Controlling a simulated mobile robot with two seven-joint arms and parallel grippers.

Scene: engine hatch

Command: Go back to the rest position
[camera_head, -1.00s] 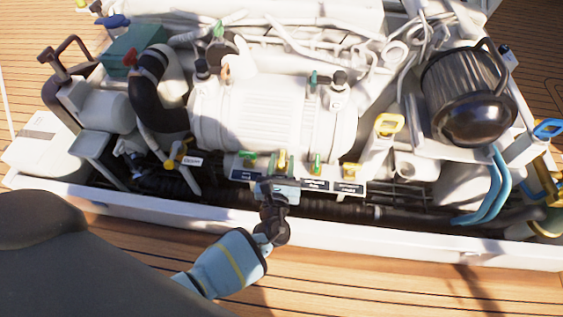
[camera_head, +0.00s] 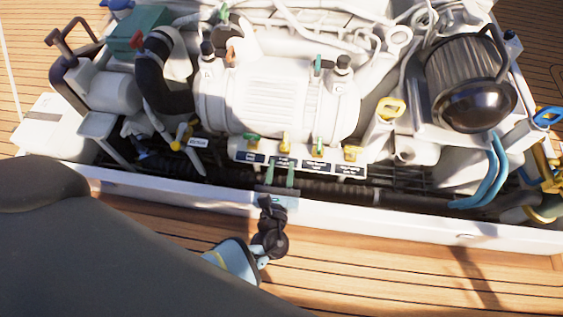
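My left gripper (camera_head: 280,173) is in front of the engine, just below the labelled valve panel (camera_head: 262,160). Its two thin green fingers point up at the panel and stand apart, with nothing seen between them. The gripper overlaps the white front edge of the hatch in the picture. The panel carries a row of small green and yellow handles, including a yellow handle (camera_head: 285,142) above the fingers. My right gripper is not in view.
The white hatch rim (camera_head: 400,220) runs across in front of the engine. A white ribbed cylinder (camera_head: 275,100), a black hose (camera_head: 162,75), a dark filter (camera_head: 470,85) and blue pipes (camera_head: 490,175) fill the hatch. Wooden deck (camera_head: 370,275) lies clear in front.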

